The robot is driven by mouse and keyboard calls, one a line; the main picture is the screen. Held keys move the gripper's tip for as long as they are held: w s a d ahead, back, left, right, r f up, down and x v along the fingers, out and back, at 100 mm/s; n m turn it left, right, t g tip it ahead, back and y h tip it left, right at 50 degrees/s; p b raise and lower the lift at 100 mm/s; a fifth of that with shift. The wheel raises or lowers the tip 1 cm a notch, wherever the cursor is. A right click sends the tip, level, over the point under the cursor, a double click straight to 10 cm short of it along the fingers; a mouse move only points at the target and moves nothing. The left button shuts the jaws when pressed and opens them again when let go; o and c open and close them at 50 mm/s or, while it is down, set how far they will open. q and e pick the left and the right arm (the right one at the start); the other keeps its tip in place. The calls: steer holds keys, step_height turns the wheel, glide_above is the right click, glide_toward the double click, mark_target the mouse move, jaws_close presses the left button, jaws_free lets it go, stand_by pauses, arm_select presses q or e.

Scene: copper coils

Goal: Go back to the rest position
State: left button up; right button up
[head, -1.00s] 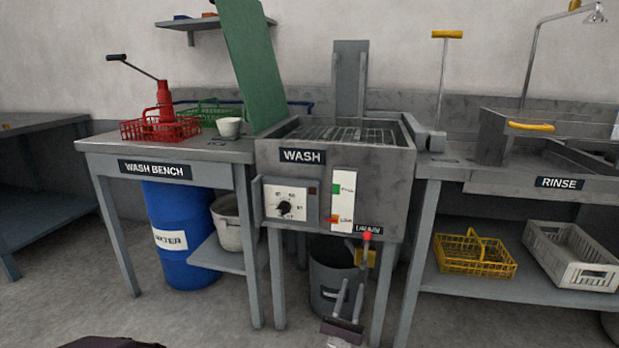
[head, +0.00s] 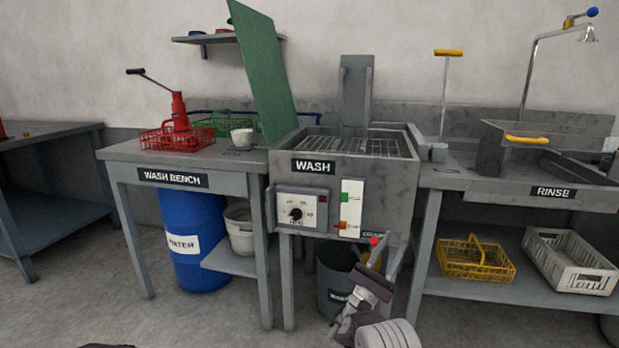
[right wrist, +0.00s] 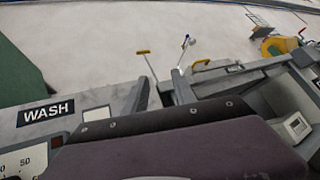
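My right gripper (head: 384,256) is low in the middle of the head view, in front of the wash tank (head: 352,172). Its two fingers point up and stand apart with nothing seen between them. The red knob of the drain lever (head: 374,241) shows right by the fingertips; I cannot tell from this view whether they touch. My left gripper is not in view.
The wash bench (head: 121,154) with a red basket (head: 160,140) stands at left, above a blue drum (head: 190,215). A dark bucket (head: 335,260) stands under the tank. The rinse bench (head: 500,190) is at right, with a yellow basket (head: 475,262) and a white crate (head: 570,262) below.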

steer(key=s+d+r+m+g+h+p, duration=0.1)
steer(key=s+d+r+m+g, duration=0.25)
steer(key=d+g, duration=0.2)
steer(key=s+d+r+m+g+p, duration=0.1)
steer(key=s+d+r+m+g, duration=0.1)
steer(key=d+r+g, duration=0.3)
steer(key=s+d+f+m+g+y+p, duration=0.1)
steer(key=s+d+f+m+g+y, duration=0.1)
steer(key=s+d+f+g+y, duration=0.3)
steer(key=s+d+m+g+y+p, duration=0.1)
steer(key=s+d+m, duration=0.15)
steer(key=s, duration=0.55)
steer(key=s+a+f+m+g+y+p, duration=0.1)
steer(key=s+a+f+m+g+y, duration=0.2)
steer(key=s+f+y, duration=0.6)
steer(key=s+a+f+m+t+y, duration=0.1)
steer(key=s+a+f+m+y, duration=0.3)
steer(key=a, duration=0.4)
steer(key=s+a+f+m+t+y, duration=0.1)
steer(key=s+a+f+m+y, duration=0.2)
steer(key=s+a+f, duration=0.35)
steer(key=w+a+r+m+p, duration=0.1)
steer(key=w+a+r+p, duration=0.1)
steer(key=r+p, duration=1.6)
steer(key=w+a+r+m+t+p, duration=0.1)
steer(key=w+r+p, duration=0.2)
steer(key=r+p, duration=1.6)
steer(key=shift+a+r+y+p, duration=0.15)
steer(key=shift+a+y+p, duration=0.25)
steer(key=shift+p, duration=0.3)
